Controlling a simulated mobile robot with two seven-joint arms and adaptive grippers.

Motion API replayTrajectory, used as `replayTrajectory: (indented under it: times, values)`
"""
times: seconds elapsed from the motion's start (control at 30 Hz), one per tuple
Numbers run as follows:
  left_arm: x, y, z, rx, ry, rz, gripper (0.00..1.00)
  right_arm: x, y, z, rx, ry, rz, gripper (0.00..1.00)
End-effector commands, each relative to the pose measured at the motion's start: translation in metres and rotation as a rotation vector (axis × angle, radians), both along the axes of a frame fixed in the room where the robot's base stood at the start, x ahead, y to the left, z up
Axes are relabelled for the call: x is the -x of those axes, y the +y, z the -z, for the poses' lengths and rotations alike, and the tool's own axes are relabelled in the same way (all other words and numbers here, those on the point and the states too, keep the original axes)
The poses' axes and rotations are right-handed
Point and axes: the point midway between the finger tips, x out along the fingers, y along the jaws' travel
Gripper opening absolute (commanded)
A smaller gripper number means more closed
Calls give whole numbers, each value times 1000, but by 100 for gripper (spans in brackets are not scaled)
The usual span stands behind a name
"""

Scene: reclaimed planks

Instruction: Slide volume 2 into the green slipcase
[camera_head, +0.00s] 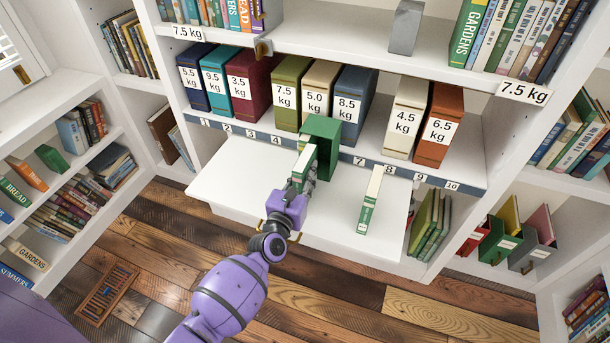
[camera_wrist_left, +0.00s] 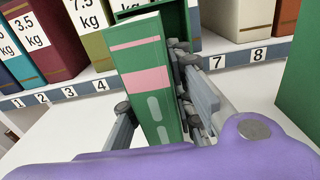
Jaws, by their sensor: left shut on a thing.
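The green slipcase (camera_head: 323,129) stands at the back of the white pull-out board, against the shelf edge near number 6. In the left wrist view the held book (camera_wrist_left: 140,70) shows pink bands between the fingers (camera_wrist_left: 155,120); no volume number is readable. The slipcase (camera_wrist_left: 193,20) is partly hidden behind it there. I cannot tell whether the book's far end is inside the slipcase. My right gripper is out of view.
Another green book (camera_head: 371,199) stands on the white board (camera_head: 235,189) to the right. Weight-labelled boxes line the numbered shelf behind, including an olive one (camera_head: 288,92) and a grey-blue one (camera_head: 352,101). The board's left part is bare.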

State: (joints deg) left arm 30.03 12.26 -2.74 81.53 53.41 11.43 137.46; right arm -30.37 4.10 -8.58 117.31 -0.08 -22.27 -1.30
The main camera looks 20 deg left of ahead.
Motion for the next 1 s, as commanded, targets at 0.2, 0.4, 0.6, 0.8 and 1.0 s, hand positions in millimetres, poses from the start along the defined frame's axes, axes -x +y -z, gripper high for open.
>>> replayTrajectory:
  times: [0.2, 0.4, 0.6, 0.8, 1.0]
  values:
    - [1, 0, -31, 4, -8, -2, 0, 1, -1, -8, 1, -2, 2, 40]
    - [0, -1, -66, 5, -8, -2, 0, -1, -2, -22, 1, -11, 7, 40]
    - [33, 2, -65, 0, 1, -2, 0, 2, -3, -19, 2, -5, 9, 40]
    - [92, 4, -63, 0, 3, -2, 0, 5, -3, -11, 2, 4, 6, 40]
    - [148, 6, -63, -2, 3, 0, 0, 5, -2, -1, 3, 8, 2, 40]
